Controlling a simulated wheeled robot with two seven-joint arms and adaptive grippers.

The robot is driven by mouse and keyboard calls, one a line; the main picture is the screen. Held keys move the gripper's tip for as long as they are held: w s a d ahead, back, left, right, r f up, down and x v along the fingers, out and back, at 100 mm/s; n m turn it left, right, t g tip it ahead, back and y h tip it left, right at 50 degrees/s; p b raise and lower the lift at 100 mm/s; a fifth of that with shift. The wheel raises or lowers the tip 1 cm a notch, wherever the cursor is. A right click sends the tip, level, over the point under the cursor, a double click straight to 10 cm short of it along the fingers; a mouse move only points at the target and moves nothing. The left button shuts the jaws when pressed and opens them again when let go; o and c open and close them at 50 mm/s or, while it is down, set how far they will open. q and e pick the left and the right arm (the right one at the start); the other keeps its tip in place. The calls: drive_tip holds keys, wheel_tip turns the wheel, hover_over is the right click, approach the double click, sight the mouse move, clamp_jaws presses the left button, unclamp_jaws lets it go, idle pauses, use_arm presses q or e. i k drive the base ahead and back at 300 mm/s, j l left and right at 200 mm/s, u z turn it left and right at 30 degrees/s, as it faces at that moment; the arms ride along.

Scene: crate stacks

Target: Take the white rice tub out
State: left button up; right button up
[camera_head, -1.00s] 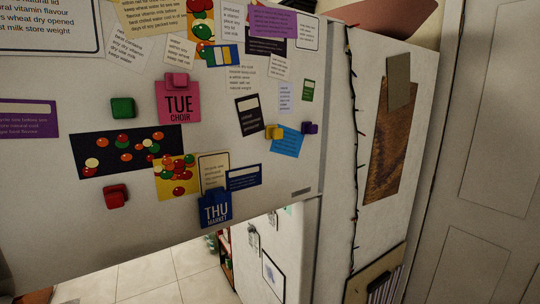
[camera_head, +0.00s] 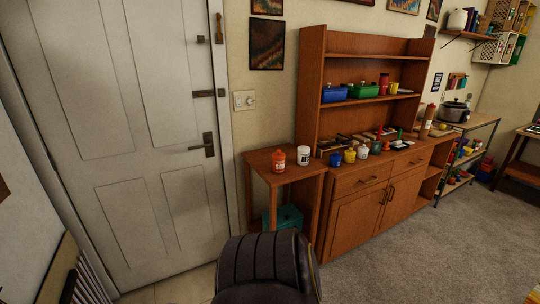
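I cannot pick out a tub marked as rice. A small white tub (camera_head: 303,156) stands upright on the side table (camera_head: 257,158), to the right of an orange bottle (camera_head: 278,160). Its label is too small to read. Neither of my grippers is in view.
A dark, ribbed, rounded shape (camera_head: 265,262), perhaps a chair back, stands low in front. A white door (camera_head: 130,140) is on the left. A brown sideboard (camera_head: 357,215) holds several small jars. Grey carpet (camera_head: 430,255) is open at the right.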

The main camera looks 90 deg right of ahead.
sight(303, 151)
drive_tip(key=z, duration=3.15)
drive_tip(key=i+l+z, duration=0.15)
drive_tip(key=i+l, duration=0.15)
drive_tip(key=i+l+z, duration=0.15)
drive_tip(key=i, duration=0.35)
